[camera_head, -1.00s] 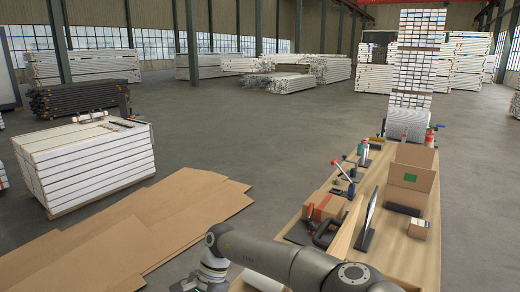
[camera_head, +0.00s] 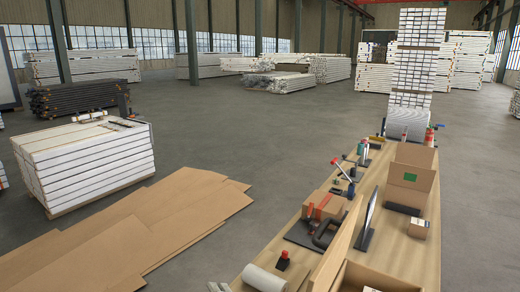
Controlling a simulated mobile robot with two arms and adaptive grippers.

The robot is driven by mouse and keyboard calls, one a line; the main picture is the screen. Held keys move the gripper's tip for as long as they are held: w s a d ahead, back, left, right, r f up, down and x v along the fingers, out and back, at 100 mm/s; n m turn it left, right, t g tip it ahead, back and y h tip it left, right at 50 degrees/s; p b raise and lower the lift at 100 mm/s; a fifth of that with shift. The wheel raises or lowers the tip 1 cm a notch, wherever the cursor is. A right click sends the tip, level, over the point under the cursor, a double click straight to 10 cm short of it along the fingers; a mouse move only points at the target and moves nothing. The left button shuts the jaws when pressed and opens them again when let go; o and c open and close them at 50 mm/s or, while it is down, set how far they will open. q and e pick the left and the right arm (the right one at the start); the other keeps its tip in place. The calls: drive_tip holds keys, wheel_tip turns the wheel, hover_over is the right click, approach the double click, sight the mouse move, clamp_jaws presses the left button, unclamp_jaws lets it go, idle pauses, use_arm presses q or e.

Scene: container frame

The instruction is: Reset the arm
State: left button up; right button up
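Neither of my grippers shows in the camera_head view. Almost nothing of my arms is in view; only a small grey piece (camera_head: 216,287) shows at the bottom edge, and I cannot tell what it is. The long wooden table (camera_head: 405,255) runs from the bottom centre toward the back right.
On the table stand an open cardboard box (camera_head: 412,172), a small carton (camera_head: 419,228), a red-marked box (camera_head: 324,207), a clamp (camera_head: 327,235), a grey roll (camera_head: 262,279) and a small red-topped item (camera_head: 283,260). Flat cardboard (camera_head: 130,235) lies left on the floor. The middle floor is clear.

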drive_tip(key=s+d+f+m+g+h, duration=0.3)
drive_tip(key=s+d+f+m, duration=0.25)
drive_tip(key=d, duration=0.45)
drive_tip(key=s+d+f+m+g+h, duration=0.25)
drive_tip(key=s+d+f+m, duration=0.35)
drive_tip(key=d, duration=0.4)
drive_tip(key=s+d+f+m+g+h, duration=0.1)
drive_tip(key=s+d+f+m+g, duration=0.15)
drive_tip(key=s+d, duration=0.35)
drive_tip(key=s+d+f+m+g+h, duration=0.1)
drive_tip(key=s+d+m+g+h, duration=0.2)
drive_tip(key=s, duration=0.6)
wheel_tip(320, 180, down, 34)
drive_tip(key=s+d+n+g+y+b, duration=0.1)
drive_tip(key=s+y+b, duration=0.1)
drive_tip(key=b, duration=0.4)
use_arm(q)
wheel_tip(320, 180, down, 11)
drive_tip(key=b, duration=0.5)
drive_tip(key=shift+f, duration=0.15)
drive_tip(key=shift+c, duration=0.5)
use_arm(e)
drive_tip(key=s+d+f+g, duration=0.1)
drive_tip(key=s+d+f, duration=0.2)
drive_tip(key=s+f, duration=1.3)
wheel_tip(320, 180, down, 4)
drive_tip(key=shift+s+d+n+h, duration=0.15)
drive_tip(key=shift+s+n+h, duration=0.15)
drive_tip(key=shift+h, duration=0.05)
